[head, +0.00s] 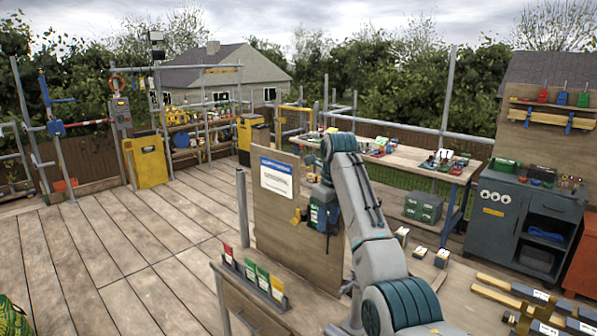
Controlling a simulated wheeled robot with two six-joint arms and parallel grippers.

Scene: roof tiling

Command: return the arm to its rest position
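My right arm (366,215) rises from the bottom right of the middle, bends at a raised elbow, and comes down close to an upright wooden board (275,225). My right gripper (327,222) is at the arm's lower end, in front of the board's right part. Its fingers are small and dark here, and I cannot tell whether they are open or shut, or whether they touch the board. My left gripper is not in view.
A small rack (262,287) with coloured packets stands on a wooden stand in front of the board. A workbench (405,160) with tools is behind the arm, and a grey cabinet (495,215) is at the right. Long-handled tools (515,292) lie at the lower right. The plank deck (120,255) at left is clear.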

